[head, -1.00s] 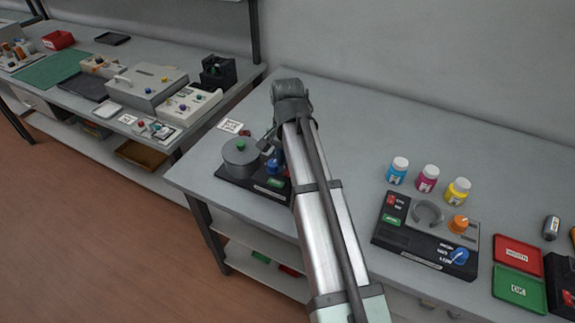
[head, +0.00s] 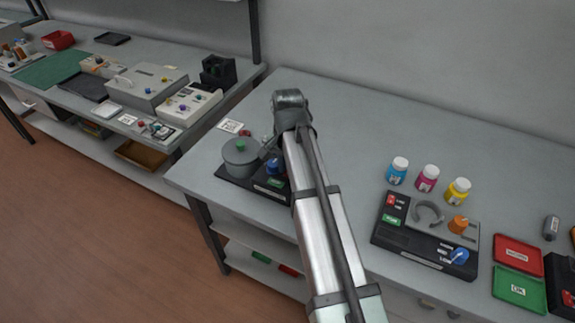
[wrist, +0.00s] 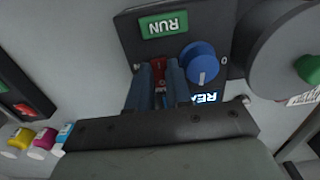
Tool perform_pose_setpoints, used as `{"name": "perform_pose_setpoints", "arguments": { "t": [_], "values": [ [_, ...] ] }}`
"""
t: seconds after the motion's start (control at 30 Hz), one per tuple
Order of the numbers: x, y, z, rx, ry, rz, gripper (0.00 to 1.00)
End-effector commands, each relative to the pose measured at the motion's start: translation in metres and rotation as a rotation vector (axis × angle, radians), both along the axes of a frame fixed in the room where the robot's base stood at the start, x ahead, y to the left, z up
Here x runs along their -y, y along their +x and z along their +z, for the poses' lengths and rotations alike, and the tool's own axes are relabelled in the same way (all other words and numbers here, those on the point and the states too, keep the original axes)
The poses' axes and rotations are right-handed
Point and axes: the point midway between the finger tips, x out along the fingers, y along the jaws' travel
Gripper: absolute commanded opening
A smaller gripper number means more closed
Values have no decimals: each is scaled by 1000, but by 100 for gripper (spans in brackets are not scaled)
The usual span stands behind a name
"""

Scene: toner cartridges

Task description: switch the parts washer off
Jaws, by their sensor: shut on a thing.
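A machine with a round grey lidded pot (head: 240,158) on a black base stands at the left end of the near bench; I take it as the parts washer. Its front, in the wrist view, has a lit green RUN panel (wrist: 163,26), a blue knob (wrist: 201,64) with its white mark toward the display, and a partly hidden display (wrist: 207,97) reading "REA". My gripper (wrist: 159,82) is shut on a small red switch (wrist: 158,66) beside the blue knob. The fingers hide much of the switch, so its position cannot be told. My arm hides the gripper in the head view.
The blue knob stands close to the fingers. To the right are three toner bottles (head: 427,178), another black control unit (head: 424,254), and red (head: 517,250) and green (head: 518,288) trays. The bench behind is clear. Another bench with equipment stands at left.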

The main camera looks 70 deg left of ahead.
Motion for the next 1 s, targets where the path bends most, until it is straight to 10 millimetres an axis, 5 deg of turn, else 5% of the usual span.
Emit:
{"name": "perform_pose_setpoints", "arguments": {
  "t": [0.67,0.7,0.8,1.0],
  "values": [
    [-3,2,0,-95,-95,1,0],
    [-3,2,0,-95,-95,1,20],
    [-3,2,1,-95,-95,1,30],
    [-3,2,1,-95,-95,0,30]
  ]
}}
